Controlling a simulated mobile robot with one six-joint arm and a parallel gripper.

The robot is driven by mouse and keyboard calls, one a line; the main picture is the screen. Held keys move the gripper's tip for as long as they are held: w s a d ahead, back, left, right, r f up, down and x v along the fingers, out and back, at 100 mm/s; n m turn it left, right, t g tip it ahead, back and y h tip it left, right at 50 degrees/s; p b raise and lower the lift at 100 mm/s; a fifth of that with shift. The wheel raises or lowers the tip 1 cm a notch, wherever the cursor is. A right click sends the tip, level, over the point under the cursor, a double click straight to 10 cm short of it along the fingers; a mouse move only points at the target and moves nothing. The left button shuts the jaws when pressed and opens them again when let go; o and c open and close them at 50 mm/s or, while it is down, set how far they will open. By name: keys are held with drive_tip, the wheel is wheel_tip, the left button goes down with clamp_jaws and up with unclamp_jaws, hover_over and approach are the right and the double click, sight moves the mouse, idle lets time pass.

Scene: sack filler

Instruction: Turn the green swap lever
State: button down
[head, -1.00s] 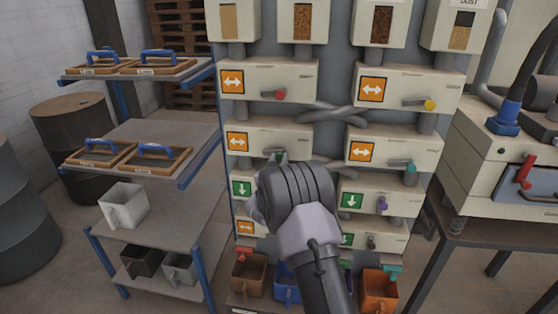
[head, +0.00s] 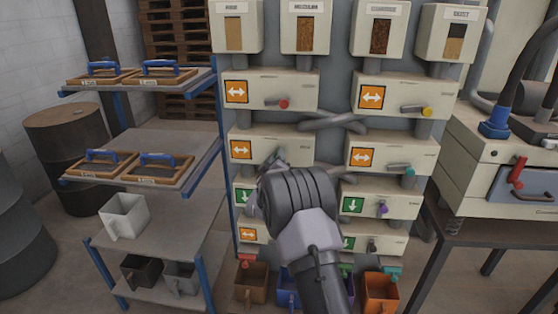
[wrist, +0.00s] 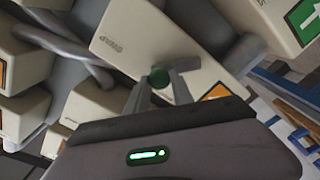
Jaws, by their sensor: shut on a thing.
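The green swap lever's round knob (wrist: 158,85) shows in the wrist view, in front of a cream box (wrist: 140,40) with an orange plate (wrist: 217,92). My gripper (wrist: 160,83) is shut on the knob, one finger on each side. In the head view the lever's box (head: 300,141) is the left one in the second row, and its orange plate (head: 241,149) bears a double-headed arrow. My dark wrist hides the knob and most of my fingers there.
Other levers stand close by: red (head: 284,103) above, yellow (head: 426,112) upper right, teal (head: 409,171) right and purple (head: 382,209) lower right. Grey crossing pipes (head: 335,122) run between the boxes. A shelf rack (head: 190,136) stands left.

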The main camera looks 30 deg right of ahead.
drive_tip(key=shift+w+a+r+n+p, duration=0.3)
drive_tip(key=shift+a+n+p, duration=0.3)
drive_tip(key=shift+n, duration=0.75)
drive_tip(key=shift+w+a+r+n+p, duration=0.15)
drive_tip(key=shift+w+a+n+p, duration=0.25)
drive_tip(key=shift+n+p, duration=0.65)
drive_tip(key=shift+w+a+r+n+p, duration=0.3)
drive_tip(key=shift+a+n, duration=0.2)
drive_tip(key=shift+n, duration=1.1)
drive_tip(key=shift+f, duration=0.1)
drive_tip(key=c, duration=1.1)
unclamp_jaws()
drive_tip(key=shift+w+a, duration=0.1)
drive_tip(key=p+v, duration=0.1)
drive_tip(key=v, duration=1.6)
drive_tip(key=shift+s, duration=0.25)
